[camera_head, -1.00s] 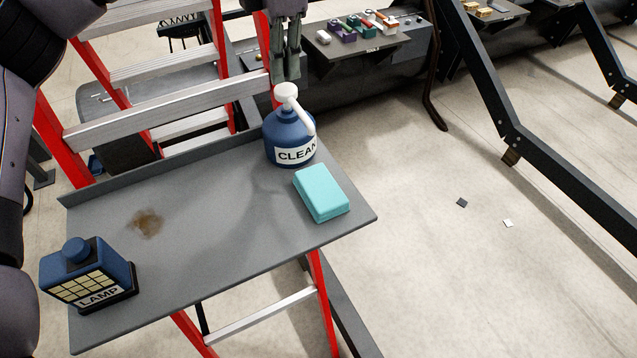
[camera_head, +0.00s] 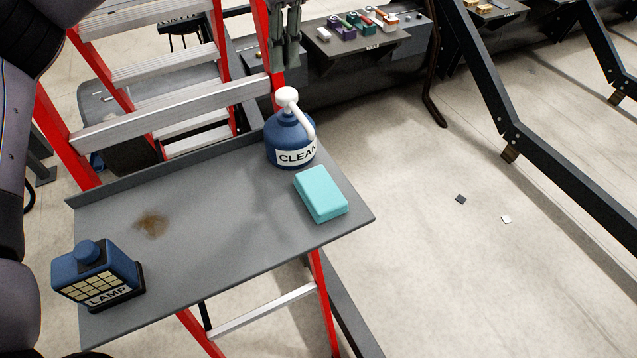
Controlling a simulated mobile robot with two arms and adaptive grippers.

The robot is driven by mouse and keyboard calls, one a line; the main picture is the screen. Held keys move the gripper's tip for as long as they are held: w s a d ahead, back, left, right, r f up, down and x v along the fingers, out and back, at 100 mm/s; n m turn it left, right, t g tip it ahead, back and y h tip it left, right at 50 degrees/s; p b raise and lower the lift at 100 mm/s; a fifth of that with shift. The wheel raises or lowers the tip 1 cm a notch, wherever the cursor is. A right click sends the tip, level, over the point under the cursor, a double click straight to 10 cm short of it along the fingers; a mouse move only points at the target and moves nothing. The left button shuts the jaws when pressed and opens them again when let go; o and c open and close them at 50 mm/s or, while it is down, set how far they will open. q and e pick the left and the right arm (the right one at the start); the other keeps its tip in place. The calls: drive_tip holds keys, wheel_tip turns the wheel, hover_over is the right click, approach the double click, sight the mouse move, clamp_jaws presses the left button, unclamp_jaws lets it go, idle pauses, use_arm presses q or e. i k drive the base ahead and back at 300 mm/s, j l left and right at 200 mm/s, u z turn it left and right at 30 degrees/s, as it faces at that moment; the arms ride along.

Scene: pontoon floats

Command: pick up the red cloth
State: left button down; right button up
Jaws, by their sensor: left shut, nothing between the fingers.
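My right gripper is not in view.
A grey shelf (camera_head: 220,235) on the red ladder (camera_head: 60,140) holds the bottle, a teal sponge-like block (camera_head: 320,193), a blue LAMP box (camera_head: 97,272) and a brown stain. Dark beams (camera_head: 500,110) stand at right. Open floor lies between.

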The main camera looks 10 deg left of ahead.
sight(324, 201)
drive_tip(key=k, duration=1.5)
